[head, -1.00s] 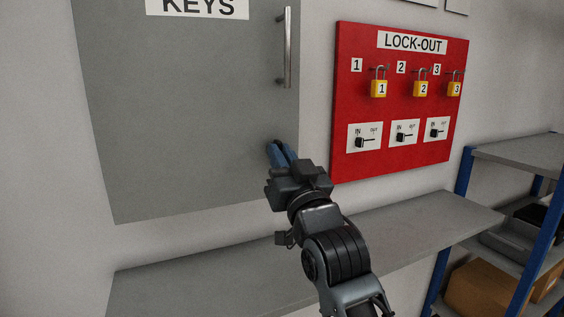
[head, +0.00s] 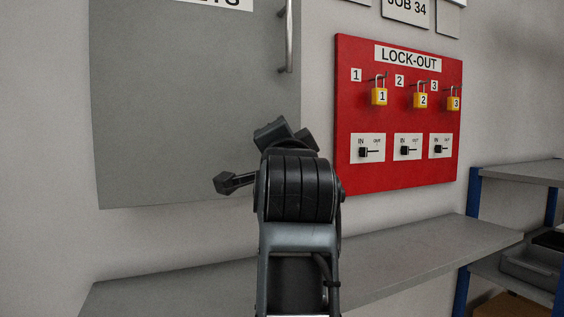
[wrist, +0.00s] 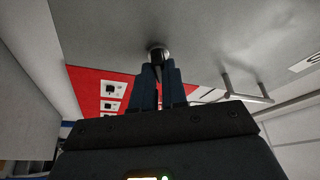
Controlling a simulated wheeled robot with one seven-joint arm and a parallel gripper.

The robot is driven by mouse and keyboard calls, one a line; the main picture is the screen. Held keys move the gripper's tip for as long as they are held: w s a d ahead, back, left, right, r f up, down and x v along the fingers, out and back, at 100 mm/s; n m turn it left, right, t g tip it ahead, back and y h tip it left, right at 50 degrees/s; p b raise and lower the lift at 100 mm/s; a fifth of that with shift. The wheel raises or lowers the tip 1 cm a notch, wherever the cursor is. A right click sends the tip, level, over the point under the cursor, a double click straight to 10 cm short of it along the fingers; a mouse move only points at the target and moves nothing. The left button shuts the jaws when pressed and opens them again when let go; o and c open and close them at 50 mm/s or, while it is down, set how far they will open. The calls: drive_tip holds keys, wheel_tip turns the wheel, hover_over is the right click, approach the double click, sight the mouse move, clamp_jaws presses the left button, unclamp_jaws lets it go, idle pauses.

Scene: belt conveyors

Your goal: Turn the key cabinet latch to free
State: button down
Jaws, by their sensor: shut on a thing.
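The grey key cabinet (head: 190,120) hangs on the wall at the left of the head view, its door closed. Its door handle (head: 289,42) is a vertical metal bar, which also shows in the wrist view (wrist: 248,97). In the wrist view the cabinet latch (wrist: 158,51) is a small dark knob with a paler rim on the grey door. My gripper (wrist: 159,67) is shut on the latch, its blue fingers close together at it. The latch's turn position cannot be told. In the head view my arm hides the fingers and latch.
A red lock-out board (head: 400,172) with several yellow padlocks and small switches hangs right of the cabinet. A grey shelf (head: 430,244) runs along the wall below. A blue-framed rack (head: 465,250) stands at the right.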

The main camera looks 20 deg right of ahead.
drive_tip(key=shift+m+g+b, duration=0.65)
drive_tip(key=shift+m, duration=1)
drive_tip(key=shift+m+g+b, duration=0.6)
drive_tip(key=shift+m+g, duration=0.05)
drive_tip(key=shift+m, duration=1)
drive_tip(key=shift+r, duration=0.1)
drive_tip(key=c, duration=1.2)
unclamp_jaws()
drive_tip(key=shift+o, duration=0.2)
drive_tip(key=v, duration=0.7)
drive_tip(key=shift+s+a+b, duration=0.2)
drive_tip(key=shift+s+b, duration=0.1)
drive_tip(key=shift+s, duration=0.05)
